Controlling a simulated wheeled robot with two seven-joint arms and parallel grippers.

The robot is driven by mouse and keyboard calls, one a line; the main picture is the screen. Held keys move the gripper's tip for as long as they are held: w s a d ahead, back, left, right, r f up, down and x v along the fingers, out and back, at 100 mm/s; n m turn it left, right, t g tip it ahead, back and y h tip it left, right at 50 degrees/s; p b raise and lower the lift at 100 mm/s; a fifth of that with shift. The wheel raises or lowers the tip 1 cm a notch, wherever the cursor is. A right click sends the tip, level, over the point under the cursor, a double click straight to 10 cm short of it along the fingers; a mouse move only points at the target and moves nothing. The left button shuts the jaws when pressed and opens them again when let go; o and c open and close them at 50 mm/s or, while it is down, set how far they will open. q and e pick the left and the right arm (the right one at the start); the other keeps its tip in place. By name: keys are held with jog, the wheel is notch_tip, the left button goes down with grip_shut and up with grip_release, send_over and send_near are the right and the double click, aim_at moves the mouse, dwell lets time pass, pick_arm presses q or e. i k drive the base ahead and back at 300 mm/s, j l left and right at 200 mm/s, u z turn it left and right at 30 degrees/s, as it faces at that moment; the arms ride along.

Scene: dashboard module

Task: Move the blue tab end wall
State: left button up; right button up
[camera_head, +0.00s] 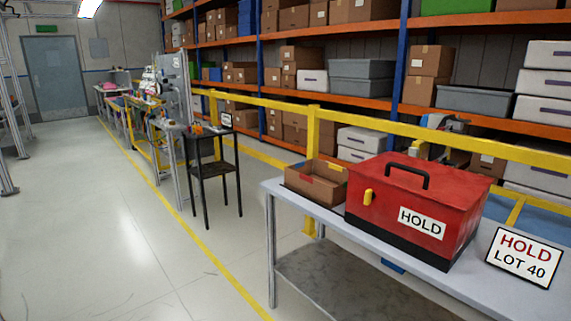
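An open cardboard box (312,190) stands on the near grey table, left of a red box. A small red tab and a yellow tab show at its far wall. I cannot make out a blue tab on it, and much of its inside is hidden. A small blue piece (392,267) shows just below the table's front edge; I cannot tell what it is. Neither of my grippers is in view.
The red HOLD box (420,205) with a black handle and a HOLD LOT 40 sign (523,258) stand on the table (457,282). A yellow rail (447,137) runs behind it. A black stand (213,168) is farther left. The floor at left is clear.

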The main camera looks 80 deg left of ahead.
aim_at(305, 167)
jog(key=l+u, duration=0.15)
jog(key=u, duration=2.55)
jog(key=i+j+u, duration=0.15)
jog(key=i+u, duration=0.15)
jog(key=i, duration=0.25)
jog(key=i+u, duration=0.35)
jog(key=i, duration=0.25)
jog(key=i+l+u, duration=0.15)
jog(key=i+u, duration=0.15)
jog(key=i, duration=0.25)
jog(key=i+l+u, duration=0.3)
jog(key=i, duration=0.25)
jog(key=i+j, duration=0.1)
jog(key=i, duration=0.7)
jog(key=i+j, duration=0.15)
jog(key=i, duration=0.65)
jog(key=i+l+z, duration=0.1)
jog(key=i+z, duration=0.15)
jog(key=z, duration=0.15)
jog(key=i+z, duration=0.5)
jog(key=z, duration=0.25)
jog(key=i+j+z, duration=0.15)
jog(key=z, duration=0.25)
jog(key=i, duration=0.1)
